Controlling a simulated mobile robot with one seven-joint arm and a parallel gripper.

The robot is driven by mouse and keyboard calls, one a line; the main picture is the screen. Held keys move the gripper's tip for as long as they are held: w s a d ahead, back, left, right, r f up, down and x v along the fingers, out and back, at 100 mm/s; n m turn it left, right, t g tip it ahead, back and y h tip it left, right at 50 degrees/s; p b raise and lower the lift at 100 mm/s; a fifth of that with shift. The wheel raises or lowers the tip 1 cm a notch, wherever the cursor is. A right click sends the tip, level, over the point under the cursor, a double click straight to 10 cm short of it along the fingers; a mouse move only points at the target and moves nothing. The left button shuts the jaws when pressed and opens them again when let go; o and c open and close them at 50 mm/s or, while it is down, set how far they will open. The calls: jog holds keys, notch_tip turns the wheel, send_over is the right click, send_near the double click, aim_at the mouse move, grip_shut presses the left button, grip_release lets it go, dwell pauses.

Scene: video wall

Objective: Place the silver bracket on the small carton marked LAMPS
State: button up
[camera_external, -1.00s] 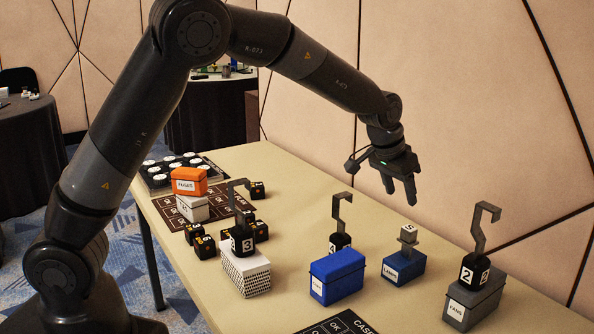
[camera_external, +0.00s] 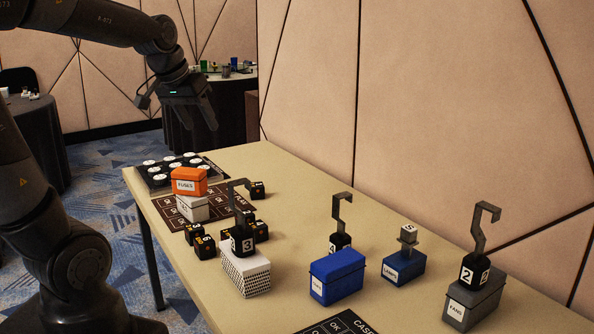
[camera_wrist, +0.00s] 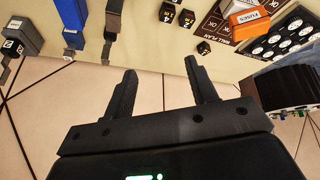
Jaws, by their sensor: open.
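A small blue carton marked LAMPS (camera_external: 404,268) stands on the table toward the right in the external view. A small light-grey piece with a blocky top (camera_external: 408,236), which looks like the silver bracket, stands upright on its lid. My gripper (camera_external: 202,120) is open and empty, high beyond the table's far left end, well away from the carton. Its two fingers (camera_wrist: 162,88) are apart in the wrist view, with nothing between them.
Dark grey hooks stand on numbered black cubes, one on a white patterned carton (camera_external: 245,276) and one on a grey carton (camera_external: 474,303). A larger blue carton (camera_external: 338,276) stands left of LAMPS. An orange carton (camera_external: 189,181) sits on a white one.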

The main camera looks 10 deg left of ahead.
jog(key=s+a+f+n+y, duration=0.2)
jog(key=s+a, duration=0.7)
jog(key=s, duration=0.2)
jog(key=shift+t, duration=0.4)
dwell(0.5)
